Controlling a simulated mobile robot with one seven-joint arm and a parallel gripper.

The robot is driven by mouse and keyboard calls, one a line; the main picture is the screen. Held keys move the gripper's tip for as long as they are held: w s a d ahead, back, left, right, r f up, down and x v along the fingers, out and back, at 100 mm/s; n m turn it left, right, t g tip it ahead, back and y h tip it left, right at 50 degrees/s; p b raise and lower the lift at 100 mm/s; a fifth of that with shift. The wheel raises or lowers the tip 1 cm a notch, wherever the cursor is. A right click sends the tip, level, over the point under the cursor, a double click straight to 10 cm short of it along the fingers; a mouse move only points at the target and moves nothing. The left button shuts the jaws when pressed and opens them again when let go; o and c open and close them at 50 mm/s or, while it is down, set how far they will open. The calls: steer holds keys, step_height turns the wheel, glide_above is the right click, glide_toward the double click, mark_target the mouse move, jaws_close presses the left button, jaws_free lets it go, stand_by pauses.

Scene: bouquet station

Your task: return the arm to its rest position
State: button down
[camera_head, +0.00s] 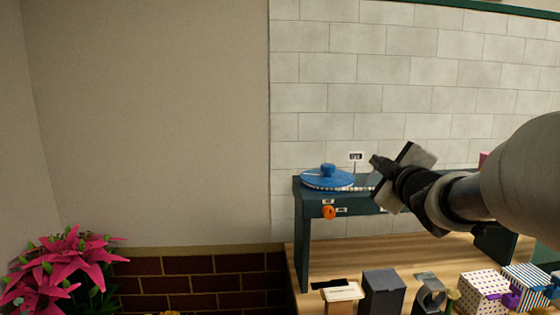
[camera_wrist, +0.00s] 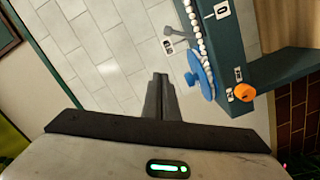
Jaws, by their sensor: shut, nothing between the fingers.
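My arm reaches in from the right edge in the head view, and my gripper (camera_head: 378,162) is up in the air, in front of the dark teal shelf in that picture. In the wrist view the two fingers of my gripper (camera_wrist: 160,80) are together, with nothing between them. A blue disc with a knob (camera_head: 327,178) sits on top of the shelf, left of my gripper and apart from it. The disc also shows in the wrist view (camera_wrist: 201,75), right of the fingers. My arm hides part of the shelf's right side.
The teal shelf (camera_head: 302,225) stands on a wooden table (camera_head: 330,252), with an orange knob (camera_head: 329,212) on its front. A dark box (camera_head: 383,292), a dotted box (camera_head: 484,290) and a striped box (camera_head: 528,278) stand at the table's front. Pink flowers (camera_head: 70,260) are at lower left.

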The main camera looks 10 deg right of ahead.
steer(key=s+a+f+m+g+p, duration=0.2)
steer(key=s+a+m+g+p, duration=0.1)
steer(key=s, duration=0.6)
steer(key=s+a+f+m+g+y+p, duration=0.1)
steer(key=s+a+f+m+g+p, duration=0.1)
steer(key=s+a+m+g+p, duration=0.2)
steer(key=s+a+f+m+g+p, duration=0.3)
steer(key=s+a, duration=0.5)
steer(key=s, duration=0.8)
steer(key=shift+s+a+m+g+y+p, duration=0.2)
steer(key=shift+a+m+g+y+p, duration=0.1)
steer(key=shift+g, duration=0.6)
steer(key=shift+d, duration=0.1)
